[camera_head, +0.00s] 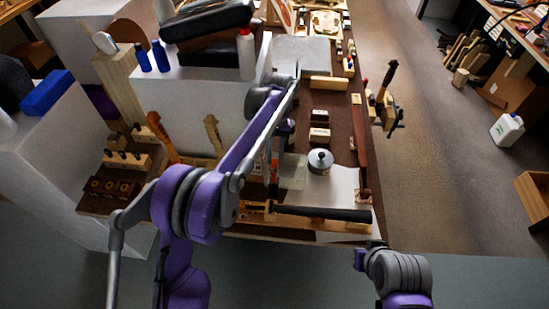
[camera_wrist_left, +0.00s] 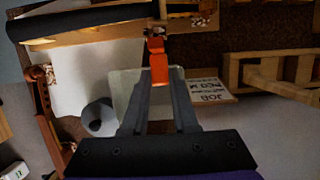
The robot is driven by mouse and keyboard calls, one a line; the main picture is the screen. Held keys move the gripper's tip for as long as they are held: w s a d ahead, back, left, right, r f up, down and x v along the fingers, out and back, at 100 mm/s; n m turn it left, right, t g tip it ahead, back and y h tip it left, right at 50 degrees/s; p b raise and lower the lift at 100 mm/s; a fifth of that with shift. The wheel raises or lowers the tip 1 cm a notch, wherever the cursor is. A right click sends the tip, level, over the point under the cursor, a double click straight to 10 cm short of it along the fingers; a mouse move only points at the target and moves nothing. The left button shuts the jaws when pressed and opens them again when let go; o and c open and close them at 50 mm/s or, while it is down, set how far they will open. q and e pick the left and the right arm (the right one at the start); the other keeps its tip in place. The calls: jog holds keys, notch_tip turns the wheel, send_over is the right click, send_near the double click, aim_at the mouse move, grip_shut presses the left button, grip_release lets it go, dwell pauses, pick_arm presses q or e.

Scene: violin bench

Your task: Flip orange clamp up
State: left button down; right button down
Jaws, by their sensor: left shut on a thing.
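The orange clamp (camera_wrist_left: 158,68) stands out between the fingers of my left gripper (camera_wrist_left: 159,75) in the left wrist view, with a darker orange-brown part at its far end beside a wooden bar. My left gripper is shut on the clamp. In the head view the orange clamp (camera_head: 273,172) shows as a small orange strip, partly hidden behind my left arm, near the front of the bench. My right arm shows only as a purple and grey joint at the lower right. Its gripper is not in view.
A dark-handled tool (camera_head: 325,213) lies along the bench front, beside a white sheet (camera_head: 340,190). A round grey metal pot (camera_head: 320,160) stands behind it. Wooden blocks (camera_head: 320,135) are farther back. A paper sign (camera_wrist_left: 209,90) lies right of the gripper.

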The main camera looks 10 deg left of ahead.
pick_arm(q)
jog(key=shift+w+f+g+p, duration=0.2)
jog(key=shift+w+g, duration=0.2)
jog(key=shift+g, duration=0.15)
jog(key=shift+w+f+g+p, duration=0.2)
jog(key=shift+w+g, duration=0.15)
jog(key=shift+g, duration=0.2)
pick_arm(e)
jog(key=shift+w+r, duration=0.2)
jog(key=shift+r, duration=0.4)
pick_arm(q)
jog(key=c, duration=0.7)
grip_release()
jog(key=shift+r, duration=0.1)
